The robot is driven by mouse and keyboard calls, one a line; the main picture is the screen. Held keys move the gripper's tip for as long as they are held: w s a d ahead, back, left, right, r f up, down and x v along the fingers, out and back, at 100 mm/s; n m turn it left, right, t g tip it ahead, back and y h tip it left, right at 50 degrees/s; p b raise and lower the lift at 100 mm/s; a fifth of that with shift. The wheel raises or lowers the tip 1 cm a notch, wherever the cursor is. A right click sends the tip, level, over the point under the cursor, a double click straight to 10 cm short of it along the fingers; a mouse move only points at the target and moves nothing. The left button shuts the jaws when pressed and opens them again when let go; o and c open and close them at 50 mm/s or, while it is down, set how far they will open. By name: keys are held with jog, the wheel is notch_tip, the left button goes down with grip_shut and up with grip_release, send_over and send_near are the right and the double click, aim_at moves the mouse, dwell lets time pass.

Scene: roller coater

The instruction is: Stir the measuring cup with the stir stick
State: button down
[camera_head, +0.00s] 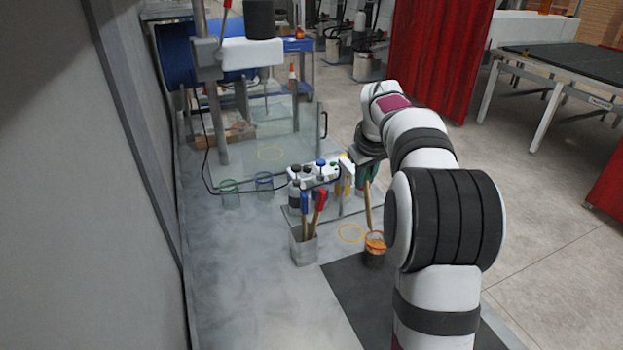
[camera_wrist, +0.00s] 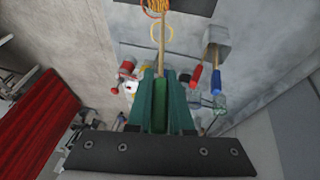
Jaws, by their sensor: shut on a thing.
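The stir stick (camera_head: 368,208) is a thin wooden rod, held nearly upright. My gripper (camera_head: 367,180), with green fingers, is shut on its upper part. The measuring cup (camera_head: 375,258) is a small clear cup with an orange rim, on the bench below my gripper. The stick's lower end reaches the cup's mouth and appears to be inside it; its tip is hidden. In the wrist view the stick (camera_wrist: 162,45) runs from between my fingers (camera_wrist: 161,78) to the cup (camera_wrist: 155,8) at the top edge, where the cup is partly cut off.
A grey holder (camera_head: 303,248) with red- and blue-handled tools stands left of the cup. Behind are bottles (camera_head: 295,195) on a platform, and clear cups with green (camera_head: 230,195) and blue (camera_head: 264,186) rims. A yellow ring mark (camera_head: 351,233) and dark mat (camera_head: 350,290) lie near the cup.

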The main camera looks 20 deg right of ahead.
aim_at(371, 218)
jog(key=f, duration=0.2)
jog(key=d+f, duration=0.1)
jog(key=f, duration=0.1)
jog(key=shift+w+d+f, duration=0.1)
jog(key=shift+w+d, duration=0.05)
jog(key=shift+d, duration=0.05)
jog(key=f, duration=0.2)
jog(key=d+f, duration=0.1)
jog(key=f, duration=0.4)
jog(key=shift+d+f, duration=0.15)
jog(key=shift+d, duration=0.1)
jog(key=shift+d+f, duration=0.15)
jog(key=shift+f, duration=0.6)
